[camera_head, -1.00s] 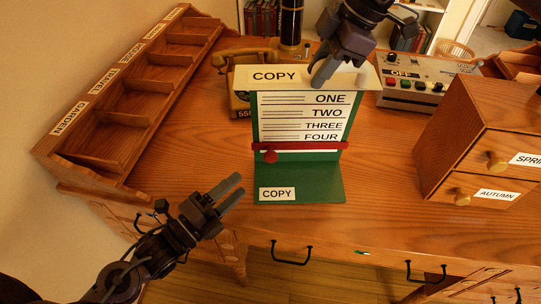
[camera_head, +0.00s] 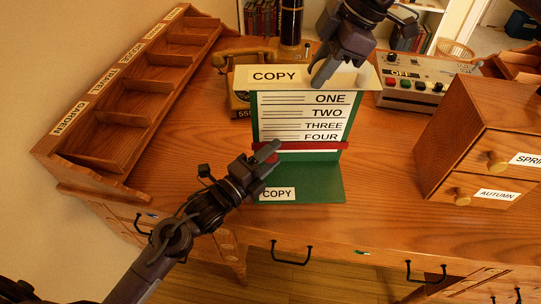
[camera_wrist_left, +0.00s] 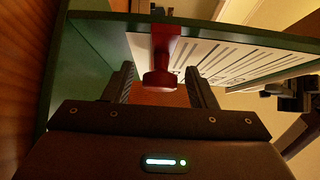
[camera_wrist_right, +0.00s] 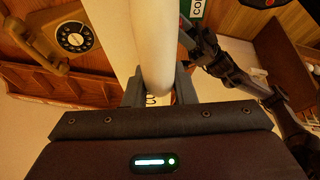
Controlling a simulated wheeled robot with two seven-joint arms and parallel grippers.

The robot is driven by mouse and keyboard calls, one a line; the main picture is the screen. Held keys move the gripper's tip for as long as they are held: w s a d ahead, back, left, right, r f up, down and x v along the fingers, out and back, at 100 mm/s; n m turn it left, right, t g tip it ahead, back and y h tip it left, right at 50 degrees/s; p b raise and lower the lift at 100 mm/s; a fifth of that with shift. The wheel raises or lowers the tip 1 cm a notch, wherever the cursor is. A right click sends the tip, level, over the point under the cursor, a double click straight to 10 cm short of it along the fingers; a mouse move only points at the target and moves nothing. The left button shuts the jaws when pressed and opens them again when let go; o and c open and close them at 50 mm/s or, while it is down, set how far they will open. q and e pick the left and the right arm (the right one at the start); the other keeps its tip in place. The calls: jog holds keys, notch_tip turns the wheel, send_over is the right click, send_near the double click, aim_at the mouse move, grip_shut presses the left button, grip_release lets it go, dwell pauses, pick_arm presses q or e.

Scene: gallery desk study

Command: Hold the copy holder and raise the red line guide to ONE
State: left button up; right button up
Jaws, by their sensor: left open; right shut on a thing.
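The green copy holder (camera_head: 318,185) stands on the desk with a cream top bar (camera_head: 300,78) and a sheet (camera_head: 290,118) listing ONE to FOUR. The red line guide (camera_head: 318,145) crosses the sheet just below FOUR. Its red knob (camera_wrist_left: 160,80) shows in the left wrist view, between the open fingers. My left gripper (camera_head: 268,158) is open at the guide's left end and partly hides the knob in the head view. My right gripper (camera_head: 325,75) is shut on the copy holder's top bar near its right part; the bar also shows in the right wrist view (camera_wrist_right: 155,45).
A wooden sorter (camera_head: 130,85) with labelled compartments stands at the left. An old telephone (camera_head: 237,92) is behind the holder. A control box (camera_head: 415,85) and a small drawer cabinet (camera_head: 485,140) stand at the right. The desk between holder and cabinet is clear.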

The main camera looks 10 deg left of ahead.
jog(key=shift+f, duration=0.1)
pick_arm(q)
grip_shut()
jog(key=r, duration=0.8)
jog(key=s+r, duration=0.1)
jog(key=r, duration=0.3)
jog(key=shift+d, duration=0.1)
grip_release()
jog(key=shift+f, duration=0.1)
jog(key=v, duration=0.7)
jog(key=shift+s, duration=0.2)
